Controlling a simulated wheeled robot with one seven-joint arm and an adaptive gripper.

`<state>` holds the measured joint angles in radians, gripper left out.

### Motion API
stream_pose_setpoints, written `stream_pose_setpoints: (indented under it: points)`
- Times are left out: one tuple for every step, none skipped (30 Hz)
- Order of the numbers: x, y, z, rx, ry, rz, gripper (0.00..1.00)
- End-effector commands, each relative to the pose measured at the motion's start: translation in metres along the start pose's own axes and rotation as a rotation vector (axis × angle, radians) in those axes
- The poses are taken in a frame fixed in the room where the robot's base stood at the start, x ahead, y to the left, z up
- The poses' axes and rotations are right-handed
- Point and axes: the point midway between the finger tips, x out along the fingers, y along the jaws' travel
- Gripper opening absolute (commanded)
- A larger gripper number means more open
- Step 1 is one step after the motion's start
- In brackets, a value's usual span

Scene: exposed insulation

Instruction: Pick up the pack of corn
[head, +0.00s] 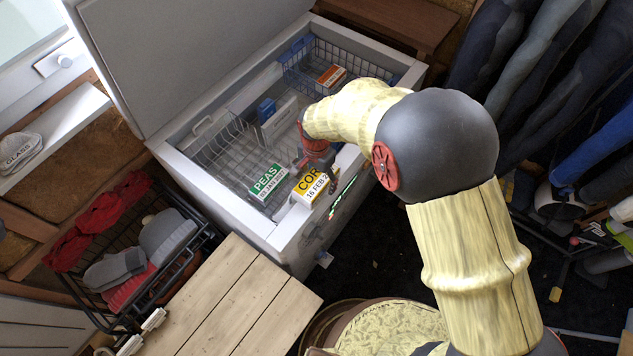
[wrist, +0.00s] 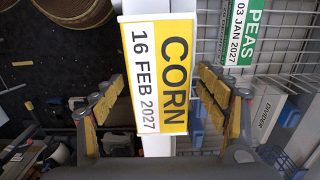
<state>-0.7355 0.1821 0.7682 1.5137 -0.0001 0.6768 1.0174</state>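The pack of corn (head: 312,184) is a flat box with a yellow and white label reading CORN, 16 FEB 2027. It lies along the front rim of the open chest freezer (head: 283,232); I cannot tell whether it touches the rim. In the wrist view the pack (wrist: 160,75) sits upright in the middle, label toward the camera. My gripper (wrist: 160,98) is open, with one finger on each side of the pack and small gaps showing. In the head view my gripper (head: 312,158) is just behind the pack's far end and partly hidden by my arm.
A pack of peas (head: 268,182) lies in the freezer's wire basket (head: 225,150). A white divider (wrist: 268,112) and an orange-labelled pack (head: 332,76) are further in. The raised lid (head: 180,50), wooden bench (head: 235,300) and black basket with gloves (head: 130,250) surround the freezer.

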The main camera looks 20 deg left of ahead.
Motion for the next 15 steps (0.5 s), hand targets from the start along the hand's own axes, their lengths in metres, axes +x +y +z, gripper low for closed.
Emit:
stream_pose_setpoints:
  points:
    - [0.0,0.0002,0.0001,0.0,0.0,0.0,0.7]
    - [0.0001,0.0002,0.0001,0.0,0.0,0.0,0.68]
    - [0.0,0.0002,0.0001,0.0,0.0,0.0,0.66]
    - [0.0,0.0002,0.0001,0.0,0.0,0.0,0.64]
    - [0.0001,0.0003,0.0001,0.0,0.0,0.001,0.62]
    - [0.0,0.0003,0.0001,0.0,0.0,0.001,0.6]
    - [0.0001,0.0003,0.0002,0.0,0.0,0.001,0.58]
    - [0.0001,0.0003,0.0002,0.0,0.0,0.001,0.57]
    - [0.0001,0.0003,0.0002,0.0,0.0,0.001,0.54]
    - [0.0001,0.0003,0.0002,0.0,0.0,0.001,0.53]
    - [0.0,0.0003,0.0002,0.0,0.0,0.001,0.51]
    - [0.0,0.0003,0.0002,0.0,0.0,0.001,0.49]
    - [0.0,0.0003,0.0002,0.0,0.0,0.001,0.47]
    - [0.0001,0.0003,0.0002,0.0,0.0,0.001,0.45]
    - [0.0001,0.0003,0.0002,0.0,0.0,0.001,0.43]
